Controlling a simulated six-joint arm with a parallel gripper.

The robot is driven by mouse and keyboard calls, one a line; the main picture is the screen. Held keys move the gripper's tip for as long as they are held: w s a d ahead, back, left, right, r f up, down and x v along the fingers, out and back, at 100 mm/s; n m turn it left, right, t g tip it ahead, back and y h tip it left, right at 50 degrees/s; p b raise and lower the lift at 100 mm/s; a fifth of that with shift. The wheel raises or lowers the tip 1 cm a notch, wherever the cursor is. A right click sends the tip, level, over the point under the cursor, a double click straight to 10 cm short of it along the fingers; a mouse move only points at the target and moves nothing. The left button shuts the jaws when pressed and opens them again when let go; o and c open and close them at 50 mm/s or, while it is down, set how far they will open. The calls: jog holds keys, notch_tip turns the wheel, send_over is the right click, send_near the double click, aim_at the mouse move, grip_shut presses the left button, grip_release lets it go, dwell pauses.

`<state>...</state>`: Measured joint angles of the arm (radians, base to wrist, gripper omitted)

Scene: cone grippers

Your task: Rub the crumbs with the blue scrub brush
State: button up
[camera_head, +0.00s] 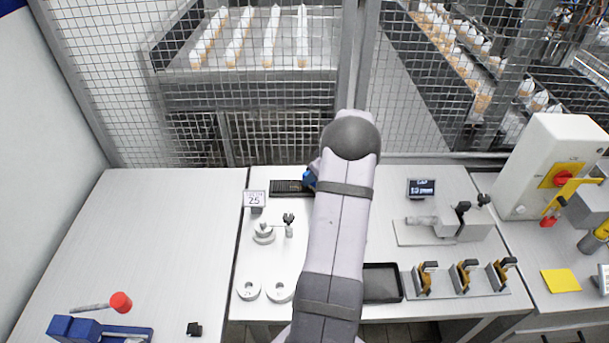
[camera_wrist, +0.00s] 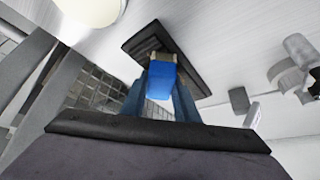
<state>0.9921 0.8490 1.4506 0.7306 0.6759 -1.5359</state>
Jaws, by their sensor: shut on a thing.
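The blue scrub brush (camera_wrist: 161,82) shows in the wrist view between the blue-grey fingers of my gripper (camera_wrist: 160,74), which is shut on it. Its tan bristle part (camera_wrist: 150,47) is at the end away from my wrist, over a black ridged tray (camera_wrist: 195,60). I cannot tell whether the bristles touch the tray. In the head view the black tray (camera_head: 288,188) lies at the back of the white table, and a small blue part shows beside my arm. My arm hides most of the gripper there. I cannot make out any crumbs in either view.
A small sign reading 25 (camera_head: 255,199) stands left of the black tray. White ring parts (camera_head: 248,289) and a small fixture (camera_head: 264,234) are in front. A dark shallow tray (camera_head: 382,283) and several brown-black clamps stand right of my arm. A wire fence closes the back.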

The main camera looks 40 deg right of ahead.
jog(key=shift+s+d+p, duration=0.5)
jog(key=shift+s+d, duration=0.65)
jog(key=shift+s, duration=0.05)
jog(key=shift+r+p, duration=0.2)
jog(key=shift+p, duration=0.35)
jog(key=shift+w+a+f, duration=0.2)
jog(key=shift+f, duration=0.2)
jog(key=shift+w+a+r+b, duration=0.1)
jog(key=shift+w+a+b, duration=1.6)
jog(key=shift+w+a, duration=2.1)
notch_tip(320, 180, up, 8)
jog(key=p, duration=0.3)
jog(key=shift+r, duration=0.15)
